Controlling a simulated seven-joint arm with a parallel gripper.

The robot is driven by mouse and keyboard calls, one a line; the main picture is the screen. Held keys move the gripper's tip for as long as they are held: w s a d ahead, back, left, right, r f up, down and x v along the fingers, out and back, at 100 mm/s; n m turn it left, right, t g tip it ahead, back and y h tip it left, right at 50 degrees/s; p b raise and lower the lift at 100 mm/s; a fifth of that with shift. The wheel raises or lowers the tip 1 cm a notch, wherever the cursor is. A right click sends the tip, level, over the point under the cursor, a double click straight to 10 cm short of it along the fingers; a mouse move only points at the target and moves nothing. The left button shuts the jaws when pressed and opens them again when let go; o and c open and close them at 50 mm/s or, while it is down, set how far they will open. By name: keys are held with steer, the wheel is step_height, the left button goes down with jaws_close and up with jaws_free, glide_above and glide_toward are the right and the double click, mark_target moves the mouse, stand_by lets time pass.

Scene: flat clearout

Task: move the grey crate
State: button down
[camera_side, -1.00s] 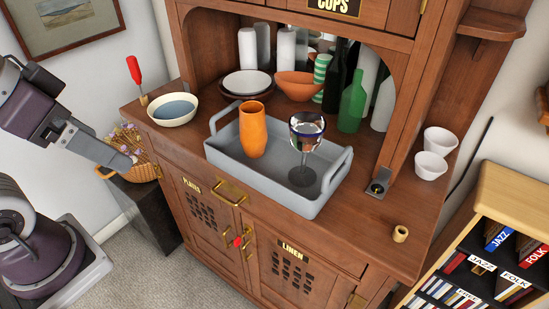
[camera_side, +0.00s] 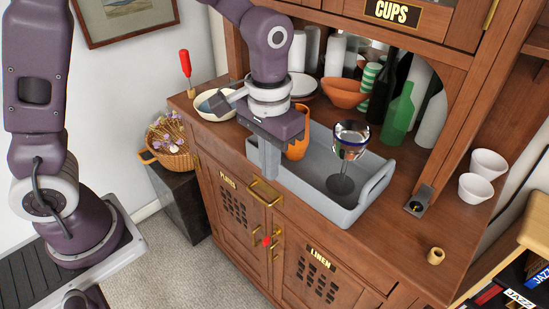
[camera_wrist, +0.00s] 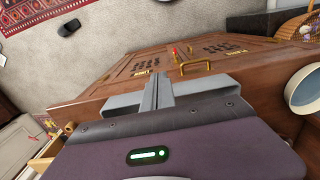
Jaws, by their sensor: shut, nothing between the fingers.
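The grey crate (camera_side: 318,199) is a shallow tray with raised end handles, standing on the cabinet counter in the side view. Inside it stand an orange vase (camera_side: 298,146), partly hidden by my arm, and a stemmed glass goblet (camera_side: 350,140). My gripper (camera_side: 268,172) points down at the crate's left front part and hides its left end. Its fingers are together and empty; I cannot tell whether they touch the crate. In the wrist view the closed fingers (camera_wrist: 158,90) show against the cabinet front.
A bowl (camera_side: 212,104) and a red-handled tool (camera_side: 185,65) are left of the crate. Bottles, including a green one (camera_side: 398,112), and an orange bowl (camera_side: 345,93) stand behind. White cups (camera_side: 476,187) are at right. Counter right of the crate is mostly clear.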

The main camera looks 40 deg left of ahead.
mark_target(284, 177)
steer(key=w+f, duration=0.1)
steer(key=f, duration=0.1)
steer(key=w+f, duration=0.1)
steer(key=f, duration=0.1)
steer(key=w+f, duration=0.1)
steer(key=f, duration=0.1)
steer(key=shift+w+f, duration=0.15)
steer(key=shift+w, duration=0.35)
steer(key=w, duration=1.1)
